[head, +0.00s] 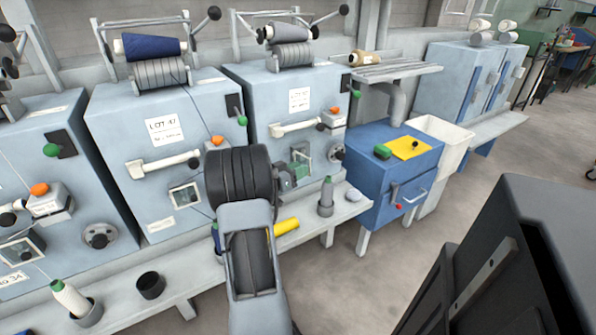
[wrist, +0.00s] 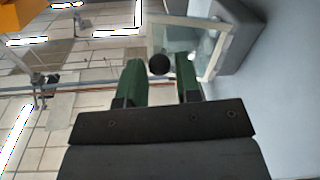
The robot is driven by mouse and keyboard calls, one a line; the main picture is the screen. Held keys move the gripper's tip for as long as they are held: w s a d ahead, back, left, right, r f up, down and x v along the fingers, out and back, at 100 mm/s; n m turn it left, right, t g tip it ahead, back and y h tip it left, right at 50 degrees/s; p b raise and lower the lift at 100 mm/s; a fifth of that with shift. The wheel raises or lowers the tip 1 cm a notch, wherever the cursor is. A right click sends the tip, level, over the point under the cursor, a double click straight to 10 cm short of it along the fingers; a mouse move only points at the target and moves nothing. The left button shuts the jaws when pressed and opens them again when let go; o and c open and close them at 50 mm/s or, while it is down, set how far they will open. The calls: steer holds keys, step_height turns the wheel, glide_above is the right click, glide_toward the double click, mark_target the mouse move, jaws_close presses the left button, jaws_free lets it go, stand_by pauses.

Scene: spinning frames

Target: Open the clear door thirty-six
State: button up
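The clear door (wrist: 190,42) shows in the wrist view as a see-through pane in a pale frame with a round black knob (wrist: 160,64). It seems to stand at an angle to its grey housing (wrist: 243,38). My gripper (wrist: 161,75) has its two green fingers apart, one on each side of the knob, with narrow gaps visible. In the head view my gripper (head: 298,168) is at the front of the third machine, by the small window (head: 302,151). My arm hides part of that machine. No number thirty-six is readable.
The neighbouring machine with a LOT 47 label (head: 165,130) has its own small window (head: 185,195). A pale handle bar (head: 297,129) is above the door. A blue cabinet (head: 375,190) stands right.

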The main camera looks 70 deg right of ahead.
steer(key=shift+o, duration=1.2)
steer(key=shift+f, duration=0.15)
steer(key=shift+a, duration=0.1)
steer(key=p+v, duration=0.2)
steer(key=v, duration=1.1)
steer(key=shift+w+a+p, duration=0.2)
steer(key=shift+a+p, duration=0.05)
steer(key=shift+p, duration=0.15)
